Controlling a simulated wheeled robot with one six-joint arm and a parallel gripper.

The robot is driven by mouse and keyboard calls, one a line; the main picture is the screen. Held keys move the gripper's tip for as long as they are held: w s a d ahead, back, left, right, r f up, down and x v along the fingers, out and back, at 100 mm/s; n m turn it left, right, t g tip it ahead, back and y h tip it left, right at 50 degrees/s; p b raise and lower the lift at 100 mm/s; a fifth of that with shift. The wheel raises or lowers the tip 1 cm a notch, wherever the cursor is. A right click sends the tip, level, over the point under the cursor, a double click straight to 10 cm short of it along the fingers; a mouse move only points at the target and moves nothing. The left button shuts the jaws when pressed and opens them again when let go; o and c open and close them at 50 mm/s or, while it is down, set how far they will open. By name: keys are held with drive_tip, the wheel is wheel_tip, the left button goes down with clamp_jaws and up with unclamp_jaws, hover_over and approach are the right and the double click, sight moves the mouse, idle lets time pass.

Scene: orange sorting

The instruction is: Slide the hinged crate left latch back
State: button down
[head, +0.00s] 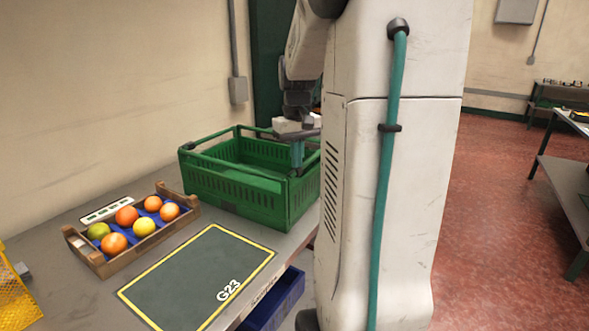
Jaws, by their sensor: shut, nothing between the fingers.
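The green hinged crate (240,196) stands open and empty-looking on the bench, left of my column. My gripper (297,160) points down at the crate's right end, close to its right wall and near corner. Its fingers are together with nothing seen between them. I cannot tell whether the fingertips touch the crate. No latch can be made out clearly at this size. Part of the crate's right side is hidden behind my arm and column.
A wooden tray (113,267) with several oranges and greenish-yellow fruits sits left of the crate. A dark mat (190,280) marked G23 with a yellow border lies bare in front. A blue bin (275,303) is below the bench edge. Yellow netting (14,290) is at far left.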

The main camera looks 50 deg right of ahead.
drive_tip(key=shift+w+d, duration=0.1)
drive_tip(key=shift+d, duration=0.6)
idle(1.7)
drive_tip(key=shift+d+f, duration=0.1)
drive_tip(key=shift+d, duration=0.25)
idle(0.6)
wheel_tip(320, 180, up, 7)
idle(0.8)
idle(0.5)
drive_tip(key=shift+a+f+m, duration=0.1)
drive_tip(key=shift+f+m, duration=0.15)
drive_tip(key=shift+m, duration=0.05)
drive_tip(key=shift+s+a+f+m, duration=0.3)
drive_tip(key=shift+s+a+f, duration=0.35)
drive_tip(key=shift+f, duration=0.15)
drive_tip(key=s+a+f+n, duration=0.1)
drive_tip(key=s+a, duration=0.3)
drive_tip(key=a, duration=0.6)
drive_tip(key=s+a+f+n+t, duration=0.1)
drive_tip(key=s+a+f+n, duration=0.1)
drive_tip(key=a, duration=0.9)
drive_tip(key=s+a+f+n, duration=0.2)
drive_tip(key=s+a, duration=0.3)
drive_tip(key=a, duration=0.6)
drive_tip(key=shift+s+a+n, duration=0.2)
drive_tip(key=shift+s+n, duration=0.1)
drive_tip(key=shift+n, duration=0.3)
